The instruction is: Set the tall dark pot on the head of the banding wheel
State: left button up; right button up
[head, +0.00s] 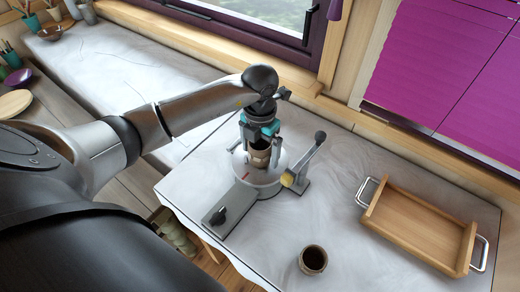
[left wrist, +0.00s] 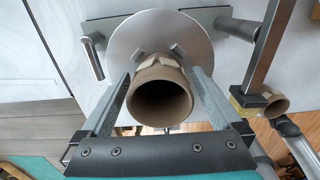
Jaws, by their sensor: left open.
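A brown pot with paler bands, which I take as the tall dark pot (head: 259,158), stands upright on the round pale head of the banding wheel (head: 241,170). My left gripper (head: 260,145) is above it, pointing down, with its open fingers on either side of the pot. In the left wrist view, the pot's dark round mouth (left wrist: 160,97) lies between the fingers (left wrist: 160,75), with the wheel head (left wrist: 150,35) behind it. Whether the fingers touch the pot's wall I cannot tell. The pot's foot is partly hidden. My right gripper is not in view.
A lever post (head: 305,165) with a yellow block (head: 287,180) stands close right of the wheel head. A grey base with a black knob (head: 218,216) reaches front left. Another brown pot (head: 313,260) stands at the front edge. A wooden tray (head: 415,235) lies right.

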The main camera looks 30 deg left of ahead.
pick_arm(q)
jog(key=shift+r, duration=0.1)
jog(key=shift+r, duration=0.25)
notch_tip(320, 180, up, 12)
jog(key=shift+f+b, duration=0.15)
jog(key=shift+b, duration=0.2)
